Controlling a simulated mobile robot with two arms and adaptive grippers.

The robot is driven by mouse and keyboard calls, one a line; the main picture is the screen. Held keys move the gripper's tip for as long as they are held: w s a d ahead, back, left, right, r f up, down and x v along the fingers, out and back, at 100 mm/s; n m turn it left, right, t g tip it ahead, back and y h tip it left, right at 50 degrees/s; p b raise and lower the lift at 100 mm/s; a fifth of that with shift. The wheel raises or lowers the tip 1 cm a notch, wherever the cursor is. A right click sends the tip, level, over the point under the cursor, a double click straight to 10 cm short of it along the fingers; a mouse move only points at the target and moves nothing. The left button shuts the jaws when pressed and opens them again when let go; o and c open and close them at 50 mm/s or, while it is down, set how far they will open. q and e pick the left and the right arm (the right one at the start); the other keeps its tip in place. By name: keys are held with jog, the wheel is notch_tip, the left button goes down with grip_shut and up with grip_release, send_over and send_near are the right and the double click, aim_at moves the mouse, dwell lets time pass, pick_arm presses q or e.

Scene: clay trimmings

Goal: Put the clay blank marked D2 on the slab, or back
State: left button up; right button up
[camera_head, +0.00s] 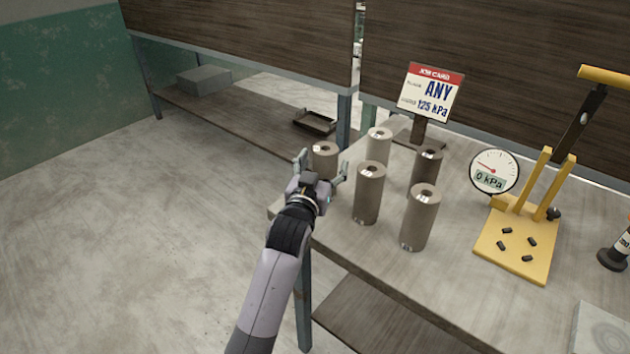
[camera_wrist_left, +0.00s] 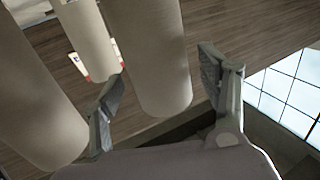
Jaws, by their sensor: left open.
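Several grey-brown clay cylinders with a hole in the top stand upright on the bench. No D2 mark can be read on any of them. My left gripper (camera_head: 323,166) is open at the bench's left edge, its fingers either side of the leftmost cylinder (camera_head: 325,153). In the left wrist view one cylinder (camera_wrist_left: 152,55) shows between the open fingers (camera_wrist_left: 160,95), apart from both. The other cylinders stand to the right: back (camera_head: 379,150), right back (camera_head: 426,172), front middle (camera_head: 368,196) and front right (camera_head: 419,222). My right gripper is out of view.
A job card (camera_head: 432,92) reads ANY, 125 kPa. A gauge (camera_head: 494,171) reads 0 kPa beside a yellow lever press (camera_head: 518,242). A pale square plate (camera_head: 598,332), possibly the slab, is cut off at lower right. A dark tray (camera_head: 315,122) lies on the rear shelf.

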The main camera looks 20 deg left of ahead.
pick_arm(q)
jog(key=s, duration=1)
jog(key=shift+s+d, duration=0.15)
jog(key=shift+d, duration=0.1)
